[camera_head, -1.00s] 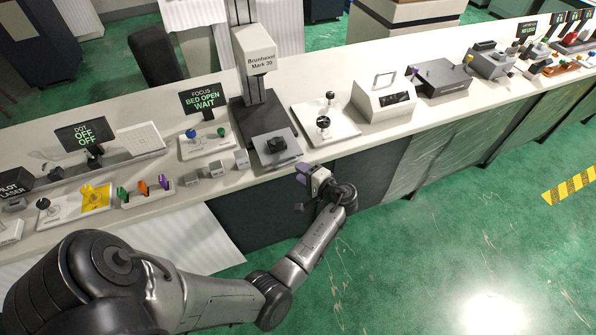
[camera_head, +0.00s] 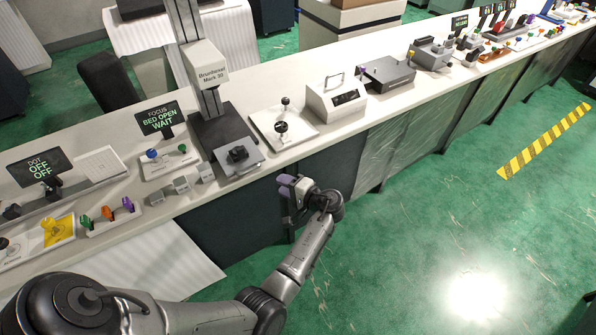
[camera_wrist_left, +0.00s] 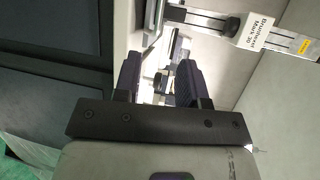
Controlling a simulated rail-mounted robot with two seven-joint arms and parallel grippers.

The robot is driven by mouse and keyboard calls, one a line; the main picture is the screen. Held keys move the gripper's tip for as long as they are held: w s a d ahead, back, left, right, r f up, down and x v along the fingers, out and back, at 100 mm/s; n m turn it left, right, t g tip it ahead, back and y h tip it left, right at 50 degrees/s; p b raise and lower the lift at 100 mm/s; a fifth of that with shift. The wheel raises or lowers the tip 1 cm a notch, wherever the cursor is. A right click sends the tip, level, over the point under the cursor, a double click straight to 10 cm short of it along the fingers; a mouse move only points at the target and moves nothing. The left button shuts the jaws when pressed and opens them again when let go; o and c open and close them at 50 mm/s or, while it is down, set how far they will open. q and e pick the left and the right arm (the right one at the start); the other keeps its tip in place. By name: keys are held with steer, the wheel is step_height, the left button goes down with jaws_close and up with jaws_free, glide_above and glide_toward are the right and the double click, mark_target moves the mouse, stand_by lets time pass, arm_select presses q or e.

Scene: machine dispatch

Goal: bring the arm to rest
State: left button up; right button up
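My left arm reaches in from the lower left in the head view. Its gripper (camera_head: 287,188) is in front of the bench's front edge, near the black-knobbed plate of the Brunhoeven Mark 30 machine (camera_head: 207,66). In the left wrist view the two dark fingers of this gripper (camera_wrist_left: 159,80) stand apart with nothing held between them. The machine's label also shows in the left wrist view (camera_wrist_left: 256,32). My right gripper is not in view.
The long white bench (camera_head: 328,135) carries a white box with a handle (camera_head: 335,97), a grey box (camera_head: 387,71), a lever plate (camera_head: 282,125) and coloured knobs (camera_head: 107,213). The green floor (camera_head: 430,220) at right is open, with a yellow-black strip (camera_head: 545,141).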

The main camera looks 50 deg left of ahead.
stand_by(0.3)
arm_select(q)
steer(key=w+d+r+n+t+h, duration=0.3)
steer(key=w+d+r+t+h, duration=0.2)
steer(key=d+r+t+h, duration=0.3)
steer(key=s+d+m+t+h, duration=0.2)
steer(key=s+d+t+h, duration=0.25)
steer(key=d, duration=0.25)
steer(key=s+d+f+m+g+h, duration=0.15)
steer(key=s+f, duration=0.25)
steer(key=s, duration=0.5)
steer(key=s+d+f+m+g+h, duration=0.1)
steer(key=s+d+f+g, duration=0.2)
steer(key=s, duration=0.7)
steer(key=s+d+f+m+g+h, duration=0.1)
steer(key=s+d+f+m, duration=0.1)
steer(key=s+f, duration=0.5)
step_height(320, 180, up, 34)
steer(key=s+p, duration=0.1)
steer(key=p, duration=3.2)
steer(key=shift+s+r, duration=0.25)
steer(key=shift+s, duration=0.1)
